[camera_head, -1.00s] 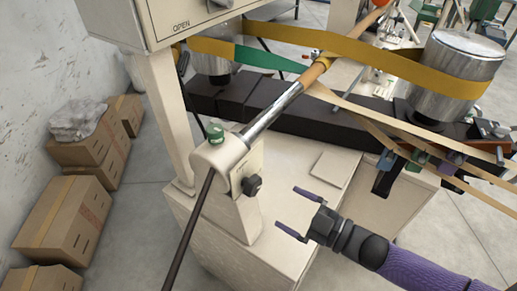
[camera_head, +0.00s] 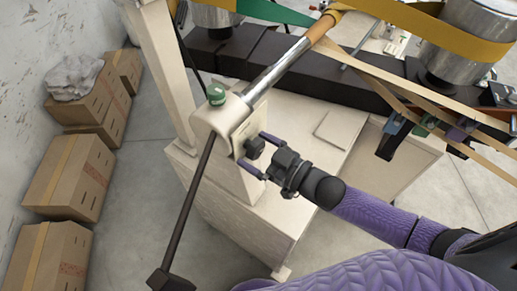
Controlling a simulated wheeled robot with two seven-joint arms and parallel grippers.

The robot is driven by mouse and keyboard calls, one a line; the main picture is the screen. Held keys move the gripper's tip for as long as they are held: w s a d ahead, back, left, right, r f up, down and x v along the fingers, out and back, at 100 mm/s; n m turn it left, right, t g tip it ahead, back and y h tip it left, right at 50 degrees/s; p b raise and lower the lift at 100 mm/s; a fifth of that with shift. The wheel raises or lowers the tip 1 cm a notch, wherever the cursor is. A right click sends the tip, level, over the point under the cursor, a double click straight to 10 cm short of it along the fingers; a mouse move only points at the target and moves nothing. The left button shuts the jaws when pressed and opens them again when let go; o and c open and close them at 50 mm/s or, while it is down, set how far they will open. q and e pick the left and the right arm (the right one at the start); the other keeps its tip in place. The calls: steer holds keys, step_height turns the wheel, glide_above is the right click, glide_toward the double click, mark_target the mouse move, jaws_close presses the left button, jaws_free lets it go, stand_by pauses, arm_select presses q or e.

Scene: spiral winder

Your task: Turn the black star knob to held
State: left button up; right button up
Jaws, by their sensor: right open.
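The black star knob (camera_head: 255,147) sits on a cream plate (camera_head: 243,136) on the side of the winder's cream bearing post. My right gripper (camera_head: 252,153) is open, its two purple fingers pointing left toward the knob. One finger is on the knob's upper right and the other is below it, so the knob shows between the fingertips. I cannot tell whether either finger touches it. A marking for the held position cannot be made out.
A steel shaft (camera_head: 279,68) runs through the bearing post, with a dark rod (camera_head: 196,192) slanting down below it. A green knob (camera_head: 216,94) tops the post. Yellow belts wrap a metal drum (camera_head: 462,45) at right. Cardboard boxes (camera_head: 62,178) stand at left; grey floor lies between.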

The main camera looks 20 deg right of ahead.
steer(key=c, duration=1.3)
steer(key=shift+o, duration=0.2)
steer(key=shift+n, duration=0.7)
steer(key=o, duration=1.3)
steer(key=shift+c, duration=0.2)
steer(key=shift+d, duration=0.1)
steer(key=p+v, duration=0.1)
steer(key=v, duration=0.8)
steer(key=shift+s+d, duration=0.25)
steer(key=shift+s, duration=0.1)
